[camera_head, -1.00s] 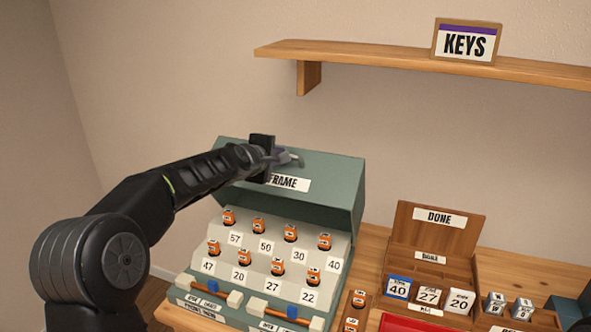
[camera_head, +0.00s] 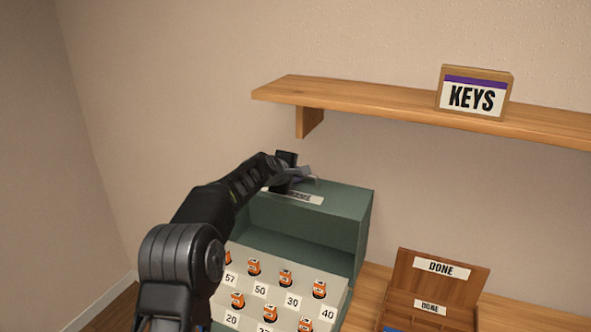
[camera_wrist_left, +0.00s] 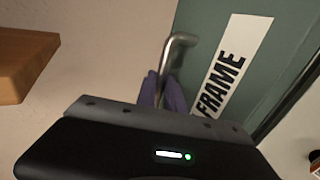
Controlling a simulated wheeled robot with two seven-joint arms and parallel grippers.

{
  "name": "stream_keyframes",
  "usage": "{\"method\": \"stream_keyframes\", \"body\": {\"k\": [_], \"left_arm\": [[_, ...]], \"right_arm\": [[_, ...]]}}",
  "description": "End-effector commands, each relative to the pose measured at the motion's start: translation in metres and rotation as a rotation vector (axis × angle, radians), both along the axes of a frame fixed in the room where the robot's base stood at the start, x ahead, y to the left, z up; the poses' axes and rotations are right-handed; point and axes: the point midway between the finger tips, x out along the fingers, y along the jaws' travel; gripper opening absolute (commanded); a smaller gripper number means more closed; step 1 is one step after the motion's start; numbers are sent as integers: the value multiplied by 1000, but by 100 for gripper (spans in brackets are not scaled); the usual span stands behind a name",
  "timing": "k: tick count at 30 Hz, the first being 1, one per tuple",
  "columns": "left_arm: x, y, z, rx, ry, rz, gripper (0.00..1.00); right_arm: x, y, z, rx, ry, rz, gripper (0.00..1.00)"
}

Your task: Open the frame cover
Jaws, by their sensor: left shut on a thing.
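The green frame cover (camera_head: 280,213) is raised over the frame, tilted back, with its FRAME label (camera_head: 297,196) facing upward. In the left wrist view the cover (camera_wrist_left: 205,35) fills the right side, and a bent metal handle (camera_wrist_left: 170,52) stands beside the FRAME label. My left gripper (camera_head: 303,176) is at the cover's top, shut on the handle; the purple finger pads (camera_wrist_left: 165,92) sit on either side of its lower part. Below the cover, the stepped panel (camera_head: 270,279) holds several orange pieces above number labels. My right gripper is not in view.
A wooden shelf (camera_head: 390,105) with a KEYS sign (camera_head: 474,93) is on the wall above and behind the cover. A wooden DONE box (camera_head: 440,283) stands right of the frame. The wall between shelf and cover is clear.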

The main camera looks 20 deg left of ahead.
Motion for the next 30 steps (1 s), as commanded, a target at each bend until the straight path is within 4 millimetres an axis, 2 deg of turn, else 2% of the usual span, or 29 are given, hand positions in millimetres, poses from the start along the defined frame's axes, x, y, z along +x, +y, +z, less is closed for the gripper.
{"method": "stream_keyframes", "body": {"k": [11,12,15,24,30], "left_arm": [[1,0,-1,-1,4,1,0],[1,0,-1,-1,4,1,15],[1,0,-1,-1,4,1,22],[-1,0,0,-1,3,0,22],[-15,1,8,0,2,0,22]], "right_arm": [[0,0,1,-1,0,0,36],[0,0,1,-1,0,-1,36],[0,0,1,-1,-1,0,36],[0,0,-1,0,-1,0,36],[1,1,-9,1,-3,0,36]]}}
